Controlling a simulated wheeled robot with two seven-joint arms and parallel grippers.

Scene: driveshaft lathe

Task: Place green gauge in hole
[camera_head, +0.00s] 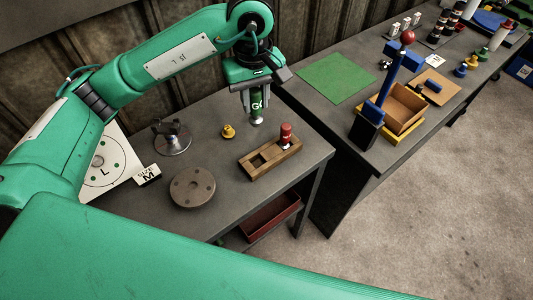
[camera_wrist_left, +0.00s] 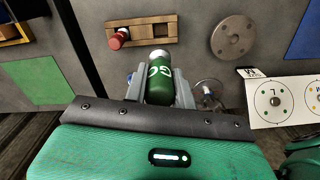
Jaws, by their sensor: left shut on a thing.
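My left gripper (camera_head: 253,106) is shut on the green gauge (camera_head: 257,107), a green cylinder with white letters and a silver end. It holds the gauge upright above the grey table, behind the wooden block. The gauge also shows between the fingers in the left wrist view (camera_wrist_left: 160,82). The wooden block (camera_head: 258,172) has a red gauge (camera_head: 286,134) standing at its right end and an empty square opening at its left part. My right gripper is not in view.
A yellow knob (camera_head: 228,131), a round brown disc (camera_head: 192,187) and a metal stand (camera_head: 173,138) are on the near table. A second table holds a green mat (camera_head: 336,79) and a wooden box (camera_head: 404,108). A red tray (camera_head: 270,220) sits below the near table.

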